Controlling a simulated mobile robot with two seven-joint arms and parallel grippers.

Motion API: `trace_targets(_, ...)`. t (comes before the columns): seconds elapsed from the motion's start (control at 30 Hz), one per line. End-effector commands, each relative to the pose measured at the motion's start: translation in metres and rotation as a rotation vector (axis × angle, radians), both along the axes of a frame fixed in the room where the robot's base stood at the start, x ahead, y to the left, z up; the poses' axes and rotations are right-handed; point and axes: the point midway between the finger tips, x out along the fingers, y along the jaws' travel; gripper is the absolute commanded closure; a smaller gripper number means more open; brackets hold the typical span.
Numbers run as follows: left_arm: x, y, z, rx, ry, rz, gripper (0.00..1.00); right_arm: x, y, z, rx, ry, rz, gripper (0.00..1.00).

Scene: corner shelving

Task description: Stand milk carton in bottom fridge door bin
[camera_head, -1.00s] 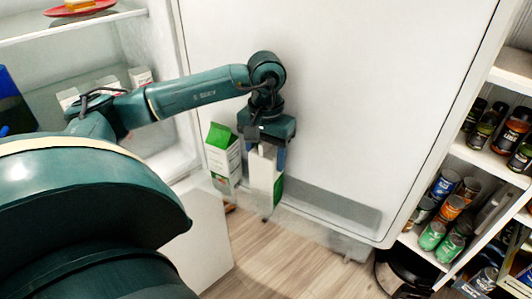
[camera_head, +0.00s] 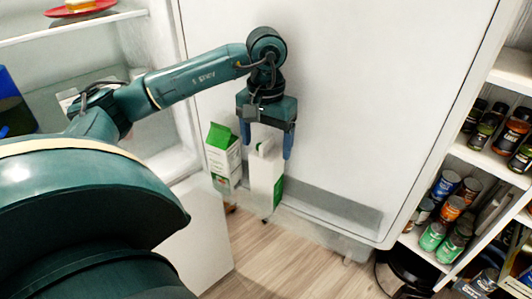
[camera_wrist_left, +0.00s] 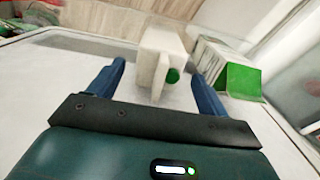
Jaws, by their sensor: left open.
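A white and green milk carton (camera_head: 265,172) stands upright in the clear bottom door bin (camera_head: 325,222) of the open fridge door. A second carton with a green gabled top (camera_head: 222,155) stands just left of it, also in the bin. My left gripper (camera_head: 267,146) is open just above the first carton, its blue fingers spread around the carton's top without closing on it. In the left wrist view the carton (camera_wrist_left: 163,62) with its green cap lies between the open fingers, with gaps on both sides. My right gripper is not in view.
The fridge door (camera_head: 350,90) stands open behind the bin. Fridge shelves with a red plate (camera_head: 82,9) are at the left. A shelf unit with several cans and jars (camera_head: 450,205) stands at the right. The bin is empty right of the cartons.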

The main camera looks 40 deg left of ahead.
Motion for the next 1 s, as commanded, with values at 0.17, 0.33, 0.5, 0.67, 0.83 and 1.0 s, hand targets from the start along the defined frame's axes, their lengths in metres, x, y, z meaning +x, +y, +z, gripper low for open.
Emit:
trace_targets(0.17,0.001,-0.001,0.042,-0.001,-0.005,0.000,0.22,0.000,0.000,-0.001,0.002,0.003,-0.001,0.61)
trace_targets(0.33,0.000,0.000,0.071,0.001,-0.003,0.001,0.22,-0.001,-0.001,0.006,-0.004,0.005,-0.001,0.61)
trace_targets(0.5,0.000,0.000,0.079,0.000,-0.001,0.000,0.22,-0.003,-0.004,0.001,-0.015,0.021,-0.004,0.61)
trace_targets(0.67,0.000,0.000,0.080,0.000,0.000,0.000,0.22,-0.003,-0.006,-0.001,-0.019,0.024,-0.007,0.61)
trace_targets(0.83,0.000,0.000,0.079,0.000,0.000,0.001,0.22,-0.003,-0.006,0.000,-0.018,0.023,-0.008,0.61)
trace_targets(1.0,0.000,0.000,0.079,0.000,0.000,0.001,0.22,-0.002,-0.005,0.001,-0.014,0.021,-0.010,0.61)
